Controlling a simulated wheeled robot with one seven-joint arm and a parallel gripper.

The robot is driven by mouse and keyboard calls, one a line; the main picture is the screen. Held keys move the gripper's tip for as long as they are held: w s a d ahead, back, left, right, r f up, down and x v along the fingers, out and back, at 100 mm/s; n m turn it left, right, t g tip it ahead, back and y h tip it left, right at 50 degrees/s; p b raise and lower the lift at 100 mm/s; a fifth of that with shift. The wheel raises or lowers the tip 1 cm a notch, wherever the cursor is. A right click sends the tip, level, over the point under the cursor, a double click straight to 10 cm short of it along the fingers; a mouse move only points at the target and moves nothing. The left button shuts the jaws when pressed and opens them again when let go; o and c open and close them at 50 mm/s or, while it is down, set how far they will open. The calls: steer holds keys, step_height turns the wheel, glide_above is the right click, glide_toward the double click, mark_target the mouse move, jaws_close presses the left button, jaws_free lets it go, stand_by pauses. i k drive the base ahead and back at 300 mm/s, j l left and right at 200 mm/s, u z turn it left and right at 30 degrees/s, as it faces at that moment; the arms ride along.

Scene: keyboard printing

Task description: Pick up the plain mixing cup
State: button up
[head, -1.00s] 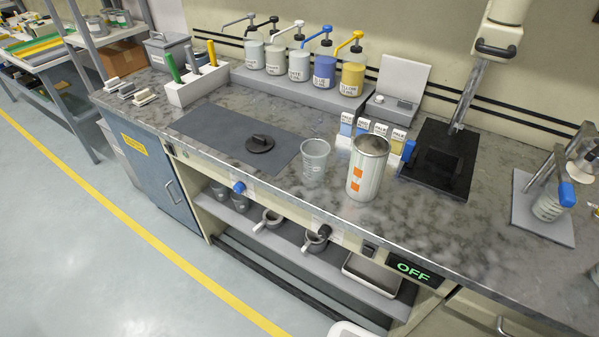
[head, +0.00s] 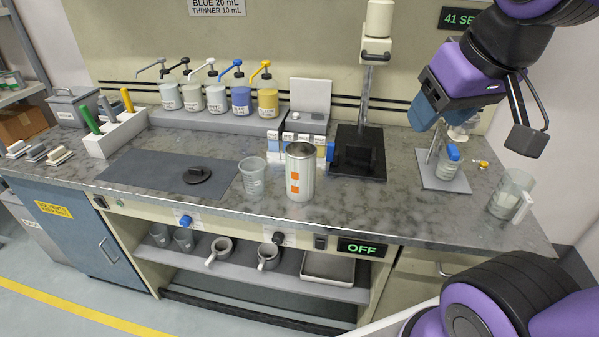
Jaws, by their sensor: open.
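A clear, handleless cup with measuring marks (head: 252,180) stands upright on the counter, left of a metal can with orange labels (head: 299,173). It looks empty. A second clear cup with a white handle (head: 510,194) stands near the counter's right end. I cannot tell for sure which cup is the plain one. My gripper (head: 475,128) is in the upper right, open and empty, above the right part of the counter. It is well apart from the cup by the can.
Pump bottles (head: 216,97) stand along the back. A black stand (head: 357,153) is right of the can. Smaller cups (head: 184,239) sit on the lower shelf.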

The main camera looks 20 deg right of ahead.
mark_target(446, 170)
steer(key=i+j, duration=0.3)
steer(key=i+j+z, duration=0.1)
steer(key=z, duration=0.25)
steer(key=j+z, duration=0.1)
steer(key=z, duration=0.25)
steer(key=i+j+z, duration=0.1)
steer(key=z, duration=1.35)
